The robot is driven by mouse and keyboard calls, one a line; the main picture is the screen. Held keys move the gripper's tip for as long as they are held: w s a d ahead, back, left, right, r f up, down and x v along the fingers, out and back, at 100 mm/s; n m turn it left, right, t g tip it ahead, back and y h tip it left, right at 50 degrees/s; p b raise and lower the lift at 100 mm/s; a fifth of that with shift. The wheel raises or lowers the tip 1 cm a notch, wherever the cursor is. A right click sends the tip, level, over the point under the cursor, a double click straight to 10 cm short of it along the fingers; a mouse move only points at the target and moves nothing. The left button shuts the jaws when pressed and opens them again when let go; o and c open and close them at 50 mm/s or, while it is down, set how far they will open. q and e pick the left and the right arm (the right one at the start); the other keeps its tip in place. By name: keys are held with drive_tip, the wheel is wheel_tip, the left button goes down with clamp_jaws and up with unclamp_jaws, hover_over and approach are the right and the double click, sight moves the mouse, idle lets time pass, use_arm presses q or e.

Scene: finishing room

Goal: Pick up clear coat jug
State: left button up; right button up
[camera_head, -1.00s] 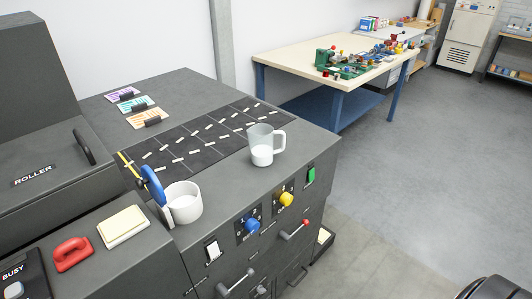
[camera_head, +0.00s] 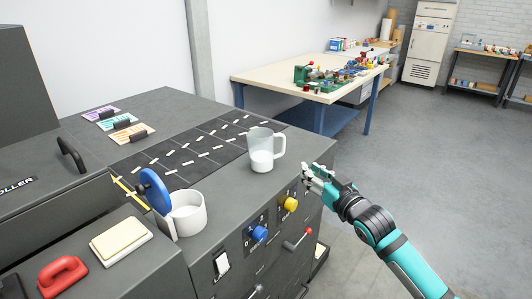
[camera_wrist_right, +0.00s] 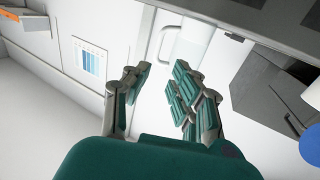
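The clear coat jug (camera_head: 261,151) is a see-through jug with white liquid in its lower part and a handle on its right side. It stands upright on the dark machine top near the front edge. In the right wrist view the jug (camera_wrist_right: 192,42) shows beyond the fingertips, partly covered by the right finger. My right gripper (camera_head: 311,177) is in front of and to the right of the jug, apart from it. In the wrist view the gripper (camera_wrist_right: 160,82) has its fingers spread with nothing between them. My left gripper is not in view.
A yellow knob (camera_head: 290,204) and blue knob (camera_head: 260,233) stick out of the machine front. A cream worktable (camera_head: 285,82) with clutter stands behind. The floor at right is open.

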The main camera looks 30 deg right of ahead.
drive_tip(key=p, duration=0.1)
approach(284, 146)
drive_tip(key=w, duration=0.4)
drive_tip(key=shift+w+f, duration=0.1)
drive_tip(key=shift+w, duration=0.1)
drive_tip(key=shift+w+d+p, duration=0.1)
drive_tip(key=shift+w+p, duration=0.55)
drive_tip(key=shift+w, duration=1.95)
drive_tip(key=shift+s, duration=0.1)
drive_tip(key=shift+c, duration=0.3)
clamp_jaws()
